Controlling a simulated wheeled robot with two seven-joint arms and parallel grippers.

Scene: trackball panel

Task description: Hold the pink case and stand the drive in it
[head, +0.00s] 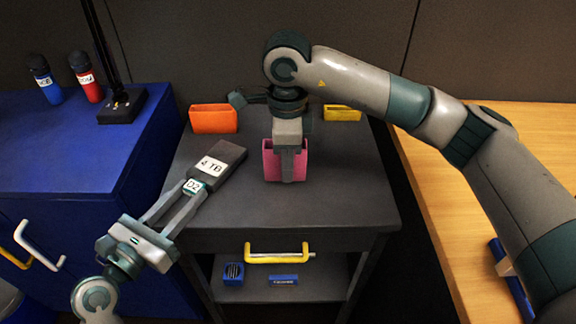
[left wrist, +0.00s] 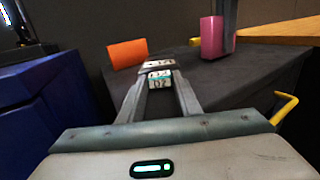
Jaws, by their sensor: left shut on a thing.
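The drive (head: 228,156) is a dark flat block with a white "4 TB" label and a "D2" label at its near end. My left gripper (head: 187,200) is shut on that near end; the drive points away toward the upper right. The drive also shows between the fingers in the left wrist view (left wrist: 158,66). The pink case (head: 269,161) stands upright on the dark table, right of the drive and apart from it. My right gripper (head: 288,162) reaches down at the case, one finger in front of its face. Its other finger is hidden, so its grip is unclear.
An orange case (head: 213,119) and a yellow case (head: 342,113) stand at the back of the dark table (head: 345,205). A yellow handle (head: 278,252) juts from its front. A blue cabinet (head: 75,150) is at left, a wooden surface (head: 465,205) at right. The table's front right is clear.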

